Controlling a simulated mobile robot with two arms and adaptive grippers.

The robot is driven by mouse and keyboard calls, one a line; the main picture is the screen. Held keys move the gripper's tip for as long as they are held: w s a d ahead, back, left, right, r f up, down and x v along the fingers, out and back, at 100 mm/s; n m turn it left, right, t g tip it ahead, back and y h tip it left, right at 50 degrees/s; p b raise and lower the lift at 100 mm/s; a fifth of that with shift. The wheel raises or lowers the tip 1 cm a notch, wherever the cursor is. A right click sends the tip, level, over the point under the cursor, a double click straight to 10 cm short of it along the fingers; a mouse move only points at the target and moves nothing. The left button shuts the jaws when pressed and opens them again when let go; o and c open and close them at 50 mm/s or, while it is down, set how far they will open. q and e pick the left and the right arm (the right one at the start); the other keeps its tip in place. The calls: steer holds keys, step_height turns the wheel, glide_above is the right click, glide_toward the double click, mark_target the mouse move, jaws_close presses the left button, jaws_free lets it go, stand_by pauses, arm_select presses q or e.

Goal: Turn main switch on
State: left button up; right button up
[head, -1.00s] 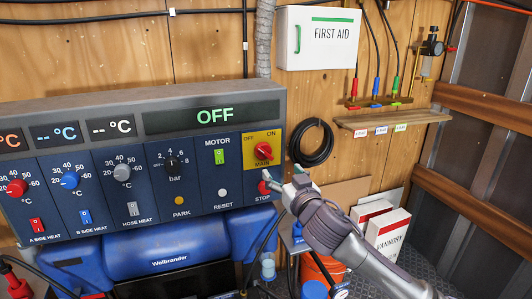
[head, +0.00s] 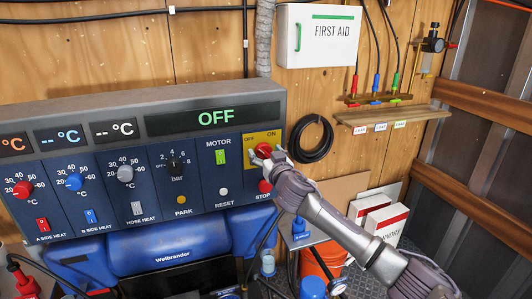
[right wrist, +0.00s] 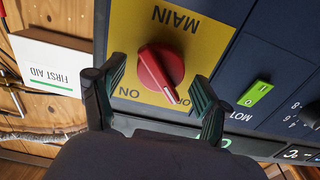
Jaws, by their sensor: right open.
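The main switch (head: 263,149) is a red rotary knob on a yellow plate (head: 276,138) at the right end of the control panel. In the right wrist view the knob (right wrist: 160,66) shows upside down, its white mark pointing down and right, away from the ON label. My right gripper (head: 270,156) is at the switch in the head view and partly covers it. In the right wrist view its open fingers (right wrist: 157,80) stand on either side of the knob, with gaps visible. The panel display (head: 212,118) reads OFF. My left gripper is not in view.
The red stop button (head: 265,186) sits just below the switch. The green motor switch (head: 221,157) is to its left. A black cable coil (head: 312,140) hangs close on the right, and a first aid box (head: 318,36) is above.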

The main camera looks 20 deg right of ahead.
steer(key=c, duration=1.1)
steer(key=shift+c, duration=0.2)
